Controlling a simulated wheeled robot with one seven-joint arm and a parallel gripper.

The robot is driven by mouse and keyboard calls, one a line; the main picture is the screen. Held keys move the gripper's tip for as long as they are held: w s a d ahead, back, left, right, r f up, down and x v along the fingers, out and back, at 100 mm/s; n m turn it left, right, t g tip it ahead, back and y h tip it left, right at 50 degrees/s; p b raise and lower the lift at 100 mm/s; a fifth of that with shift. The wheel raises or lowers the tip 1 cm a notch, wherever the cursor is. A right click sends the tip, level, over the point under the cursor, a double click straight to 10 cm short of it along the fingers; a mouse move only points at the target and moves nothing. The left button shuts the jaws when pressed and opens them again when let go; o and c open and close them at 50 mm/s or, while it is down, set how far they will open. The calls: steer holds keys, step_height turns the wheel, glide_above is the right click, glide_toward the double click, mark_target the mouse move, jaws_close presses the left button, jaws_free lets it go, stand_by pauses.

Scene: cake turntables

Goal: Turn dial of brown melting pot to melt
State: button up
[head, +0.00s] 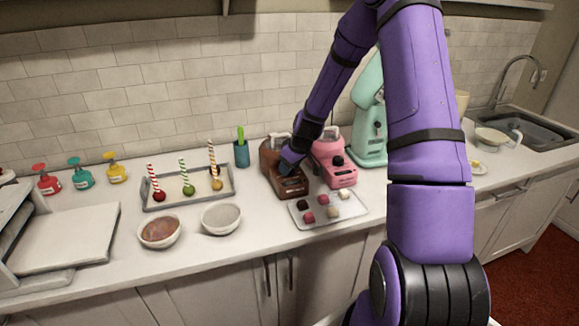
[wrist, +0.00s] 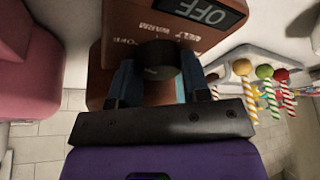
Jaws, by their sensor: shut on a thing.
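The brown melting pot (head: 291,187) stands on the counter, left of a pink melting pot. In the wrist view the brown pot's front (wrist: 135,18) appears upside down. Its display (wrist: 208,11) reads OFF, and MELT, WARM and OFF labels lie beside the dial. The black dial (wrist: 157,58) sits between the two blue fingers of my gripper (wrist: 156,72), which is shut on it. In the head view my gripper (head: 289,163) is at the brown pot, and my wrist hides the dial. The dial's pointer mark cannot be made out.
The pink melting pot (head: 336,171) stands close on the right, with the mint mixer (head: 369,120) behind it. A tray of small sweets (head: 321,221) lies in front. A tray of striped sticks (head: 174,205), a green-handled cup (head: 241,153) and two bowls are to the left.

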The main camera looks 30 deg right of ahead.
steer(key=m+h, duration=0.1)
steer(key=m, duration=0.3)
steer(key=shift+a+h, duration=0.2)
steer(key=shift+h, duration=0.2)
steer(key=m, duration=0.2)
steer(key=m+h, duration=0.1)
steer(key=m, duration=0.1)
steer(key=shift+m+h, duration=0.3)
steer(key=shift+m, duration=0.1)
steer(key=m, duration=0.2)
steer(key=m+g+h, duration=0.1)
steer(key=m, duration=0.1)
steer(key=shift+w+a+m+h, duration=0.1)
steer(key=shift+m+h, duration=0.2)
steer(key=shift+m+g+h, duration=0.3)
steer(key=shift+m+g, duration=0.6)
steer(key=shift+m, duration=1)
steer(key=o, duration=0.6)
